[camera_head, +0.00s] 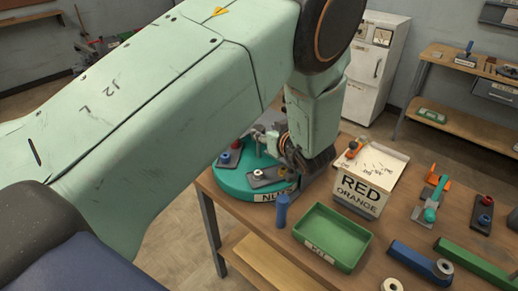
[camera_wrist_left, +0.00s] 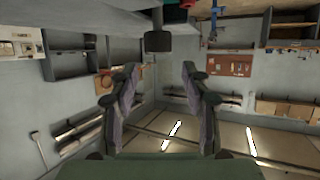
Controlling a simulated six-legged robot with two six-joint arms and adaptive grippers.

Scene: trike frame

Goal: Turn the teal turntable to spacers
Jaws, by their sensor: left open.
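The teal turntable (camera_head: 232,186) stands on the left end of the wooden workbench in the head view. A white label starting with "NU" shows on its front rim; the rest is hidden. On top are a grey plate with a pale ring and a blue piece (camera_head: 270,177), and another plate with red and blue pieces (camera_head: 230,154). My left gripper (camera_head: 266,140) is above the turntable's far right part, partly hidden by my own arm; contact cannot be told. In the wrist view its two fingers (camera_wrist_left: 160,105) are apart with nothing between them. My right gripper does not show.
A green tray (camera_head: 332,237) and a blue peg (camera_head: 282,211) stand right of the turntable. Behind is a box marked "RED ORANGE" (camera_head: 360,190). My left arm covers much of the view.

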